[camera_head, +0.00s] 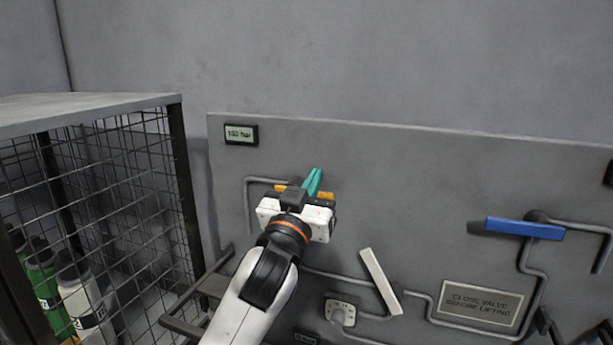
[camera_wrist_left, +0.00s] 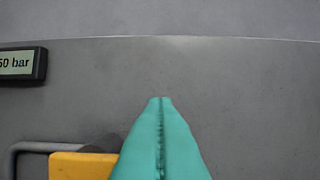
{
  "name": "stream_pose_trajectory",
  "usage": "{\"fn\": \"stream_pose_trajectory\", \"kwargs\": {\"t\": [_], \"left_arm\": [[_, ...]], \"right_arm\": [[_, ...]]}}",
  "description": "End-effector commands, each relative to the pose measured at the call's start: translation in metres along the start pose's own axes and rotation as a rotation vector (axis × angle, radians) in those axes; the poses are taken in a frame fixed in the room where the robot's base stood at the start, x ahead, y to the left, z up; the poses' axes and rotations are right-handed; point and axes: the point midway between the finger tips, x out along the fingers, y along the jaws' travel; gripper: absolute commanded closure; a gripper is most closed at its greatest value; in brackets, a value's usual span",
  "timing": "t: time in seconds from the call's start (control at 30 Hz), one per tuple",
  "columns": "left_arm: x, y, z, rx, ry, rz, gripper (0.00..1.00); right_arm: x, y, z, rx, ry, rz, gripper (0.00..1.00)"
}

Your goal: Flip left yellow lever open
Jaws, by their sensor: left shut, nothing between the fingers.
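The yellow lever (camera_head: 326,195) is on the grey panel, mostly hidden behind my left gripper in the head view. One end of it shows at the lower left of the left wrist view (camera_wrist_left: 78,165), just left of the fingers. My left gripper (camera_head: 314,178) has teal fingers pressed together with nothing between them. They point up and toward the panel, in front of the lever. In the left wrist view the closed fingers (camera_wrist_left: 160,108) stand beside the lever's end; I cannot tell whether they touch it. My right gripper is not in view.
The panel (camera_head: 420,170) carries grey pipes, a pressure display (camera_head: 240,134), a white lever (camera_head: 380,281), a blue lever (camera_head: 524,228) and a sign plate (camera_head: 480,304). A mesh cage (camera_head: 130,190) with bottles stands at the left. The panel's upper middle is clear.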

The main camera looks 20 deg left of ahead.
Motion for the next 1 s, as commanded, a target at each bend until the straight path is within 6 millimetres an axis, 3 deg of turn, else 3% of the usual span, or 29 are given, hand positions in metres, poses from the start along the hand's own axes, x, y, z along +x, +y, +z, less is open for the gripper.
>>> {"fn": "stream_pose_trajectory", "kwargs": {"t": [0.23,1.0], "left_arm": [[-0.007,0.0,-0.018,-0.001,-0.003,0.001,1.0],[-0.008,-0.001,-0.022,0.061,-0.002,-0.021,1.0]], "right_arm": [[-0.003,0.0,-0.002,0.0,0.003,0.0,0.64],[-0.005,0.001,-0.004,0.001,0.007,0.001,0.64]]}}
